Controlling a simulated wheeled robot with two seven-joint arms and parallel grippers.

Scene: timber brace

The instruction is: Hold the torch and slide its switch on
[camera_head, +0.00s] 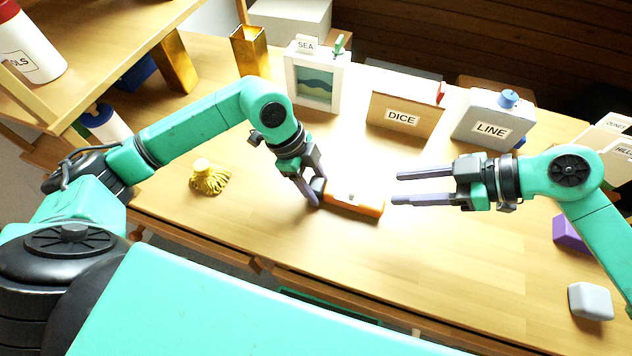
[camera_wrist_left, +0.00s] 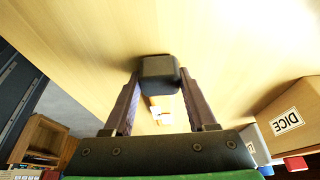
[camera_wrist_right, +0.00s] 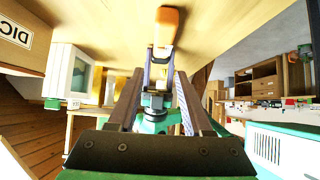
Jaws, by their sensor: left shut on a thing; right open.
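The torch (camera_head: 354,202) has an orange body with a pale switch strip on top and a dark end. It lies along the middle of the table. My left gripper (camera_head: 312,192) is shut on its dark end, which also shows between the fingers in the left wrist view (camera_wrist_left: 158,75). My right gripper (camera_head: 396,188) is open and empty, just right of the torch's orange end and apart from it. In the right wrist view the orange torch (camera_wrist_right: 166,28) appears beyond the open fingers. The exact position of the switch is too small to tell.
Behind stand a SEA picture box (camera_head: 314,80), a DICE box (camera_head: 402,115) and a LINE container (camera_head: 490,122). A yellow tassel-like thing (camera_head: 209,178) lies at left. A purple block (camera_head: 570,233) and a grey block (camera_head: 590,301) lie at right. The front middle of the table is clear.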

